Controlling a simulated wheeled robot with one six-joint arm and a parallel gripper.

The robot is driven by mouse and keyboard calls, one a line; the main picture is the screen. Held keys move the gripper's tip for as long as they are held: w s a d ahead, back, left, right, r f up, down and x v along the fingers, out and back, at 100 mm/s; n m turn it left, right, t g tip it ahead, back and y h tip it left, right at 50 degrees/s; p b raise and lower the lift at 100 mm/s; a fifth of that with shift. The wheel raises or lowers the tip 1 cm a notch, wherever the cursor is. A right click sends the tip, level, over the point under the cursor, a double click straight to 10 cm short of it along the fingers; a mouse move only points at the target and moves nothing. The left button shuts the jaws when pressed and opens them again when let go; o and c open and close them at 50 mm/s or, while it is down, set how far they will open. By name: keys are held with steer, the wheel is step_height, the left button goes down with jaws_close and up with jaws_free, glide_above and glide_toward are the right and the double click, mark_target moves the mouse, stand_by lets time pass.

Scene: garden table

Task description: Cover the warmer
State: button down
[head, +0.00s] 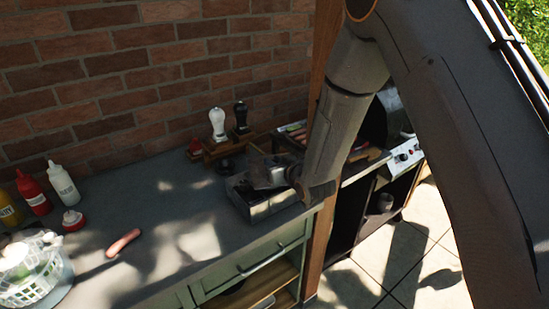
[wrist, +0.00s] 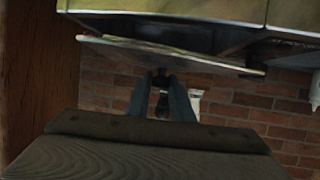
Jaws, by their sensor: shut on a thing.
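The warmer (head: 258,214) is a grey metal box on the counter, beside the wooden post. A metal lid (head: 268,174) is over its back part, tilted, with some of the box still showing in front. My gripper (head: 293,174) is at the lid's right side. In the wrist view my gripper (wrist: 160,98) is shut on the lid's small dark knob, and the lid's thin edge (wrist: 170,52) crosses the top. Whether the lid touches the warmer cannot be told. My arm hides part of the area to the right.
A wooden rack with a white mill (head: 218,124) and a dark mill (head: 241,117) stands behind the warmer. The wooden post (head: 318,235) rises close to its right, with a grill (head: 404,156) beyond. Sauce bottles (head: 33,192), a sausage (head: 123,242) and a white basket-like dish (head: 35,270) are left.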

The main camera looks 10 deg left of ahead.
steer(key=shift+f, duration=0.3)
steer(key=shift+f+b, duration=0.5)
steer(key=shift+f, duration=0.1)
stand_by(0.3)
steer(key=c, duration=1.5)
jaws_free()
